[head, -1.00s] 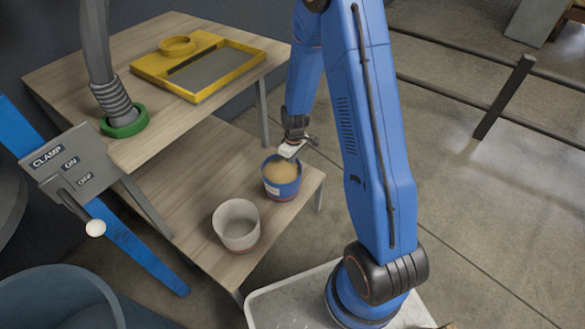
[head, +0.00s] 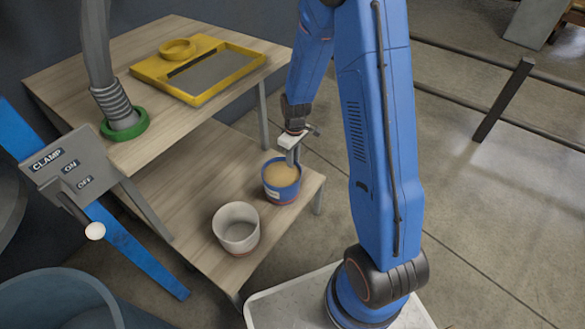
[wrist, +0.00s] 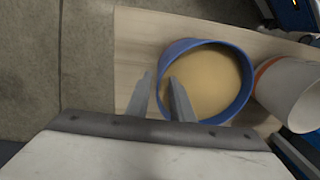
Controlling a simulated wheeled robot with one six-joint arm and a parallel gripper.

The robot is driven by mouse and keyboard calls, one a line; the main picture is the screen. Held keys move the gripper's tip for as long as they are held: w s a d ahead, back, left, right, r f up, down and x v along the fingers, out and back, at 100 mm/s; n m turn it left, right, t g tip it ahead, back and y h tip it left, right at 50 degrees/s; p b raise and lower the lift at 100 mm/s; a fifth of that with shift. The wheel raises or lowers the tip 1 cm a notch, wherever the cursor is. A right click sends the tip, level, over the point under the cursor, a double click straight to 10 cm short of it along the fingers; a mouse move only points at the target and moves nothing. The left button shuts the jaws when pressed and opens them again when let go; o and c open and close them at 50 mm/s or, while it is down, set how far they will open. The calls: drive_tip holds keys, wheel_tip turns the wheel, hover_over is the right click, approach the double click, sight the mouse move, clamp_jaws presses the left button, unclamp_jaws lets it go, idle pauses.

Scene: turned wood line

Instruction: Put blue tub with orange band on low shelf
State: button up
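The blue tub (head: 283,193) stands upright on the low shelf (head: 190,205), near its right end. It has tan contents, a pale label and a thin reddish-orange strip low on its side. My gripper (head: 293,160) is at the tub's back right rim, pointing down. In the wrist view, the blue tub (wrist: 243,104) lies below the fingers. My gripper (wrist: 160,82) is open there, with one finger over the inside of the tub and the other outside, the rim between them. I see gaps beside the rim, so the fingers do not look closed on it.
A whitish tub (head: 237,230) with a reddish-orange band stands close by, front left of the blue tub. The higher table (head: 215,38) holds a yellow tray (head: 143,68) and a green-collared hose (head: 126,125). A clamp lever panel (head: 62,165) stands at left.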

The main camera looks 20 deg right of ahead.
drive_tip(key=s+r+m+t, duration=0.1)
drive_tip(key=s+r, duration=0.2)
drive_tip(key=r, duration=0.7)
drive_tip(key=s+r+m+t, duration=0.1)
drive_tip(key=s+r, duration=0.2)
drive_tip(key=r, duration=0.6)
drive_tip(key=s+r+m+t, duration=0.1)
drive_tip(key=s+r+m, duration=0.1)
drive_tip(key=s+r, duration=0.5)
drive_tip(key=s+d+r+m+t, duration=0.1)
drive_tip(key=s+r, duration=0.7)
drive_tip(key=s, duration=0.8)
drive_tip(key=shift+s+d+r+m+t+h, duration=0.2)
drive_tip(key=shift+s+m+t+h, duration=0.15)
drive_tip(key=shift+m+t, duration=0.4)
